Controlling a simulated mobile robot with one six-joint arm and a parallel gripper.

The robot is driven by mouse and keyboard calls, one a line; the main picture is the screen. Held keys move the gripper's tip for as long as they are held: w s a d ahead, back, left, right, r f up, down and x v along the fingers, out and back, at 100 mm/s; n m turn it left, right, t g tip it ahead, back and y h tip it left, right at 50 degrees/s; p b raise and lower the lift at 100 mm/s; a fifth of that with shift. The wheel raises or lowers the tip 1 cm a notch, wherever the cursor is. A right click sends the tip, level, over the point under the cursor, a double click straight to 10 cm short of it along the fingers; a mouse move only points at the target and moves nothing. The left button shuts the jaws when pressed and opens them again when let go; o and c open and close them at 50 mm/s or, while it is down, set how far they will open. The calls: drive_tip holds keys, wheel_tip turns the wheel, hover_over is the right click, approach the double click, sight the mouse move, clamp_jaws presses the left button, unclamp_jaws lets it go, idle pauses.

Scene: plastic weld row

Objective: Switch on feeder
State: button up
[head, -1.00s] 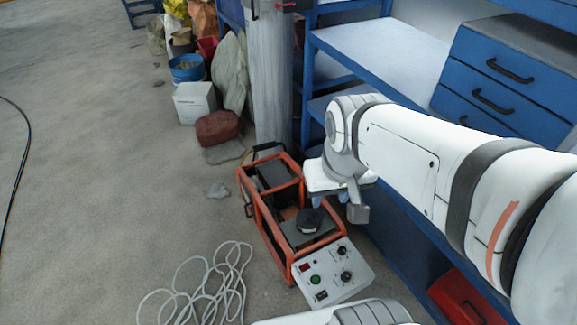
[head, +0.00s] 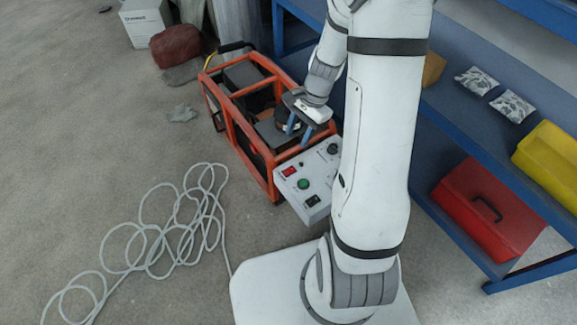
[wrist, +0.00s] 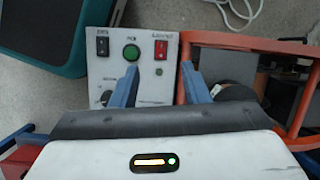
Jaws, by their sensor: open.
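The feeder is an orange-framed machine (head: 232,128) on the floor, with a light grey control panel (head: 296,196) at its near end. The panel carries a red switch (head: 289,171), a green button (head: 303,184), a black rocker switch (head: 312,200) and dark knobs. In the wrist view the red switch (wrist: 162,50), green button (wrist: 131,53) and black switch (wrist: 102,46) show beyond my fingers. My gripper (head: 298,134) is open and empty, its blue fingers pointing down near the panel's far edge. In the wrist view my gripper (wrist: 159,72) straddles the panel's right part; contact is not visible.
A loosely coiled pale cable (head: 160,235) lies on the floor to the left. Blue shelving (head: 470,130) stands on the right, with a red toolbox (head: 485,210) and a yellow bin (head: 550,160). Open floor lies at the left.

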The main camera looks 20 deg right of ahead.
drive_tip(key=m+b, duration=0.2)
approach(289, 170)
drive_tip(key=shift+d+f+y+b, duration=0.2)
drive_tip(key=shift+f+y+b, duration=0.1)
drive_tip(key=shift+y, duration=0.1)
drive_tip(key=b+x, duration=0.3)
drive_tip(key=x, duration=0.4)
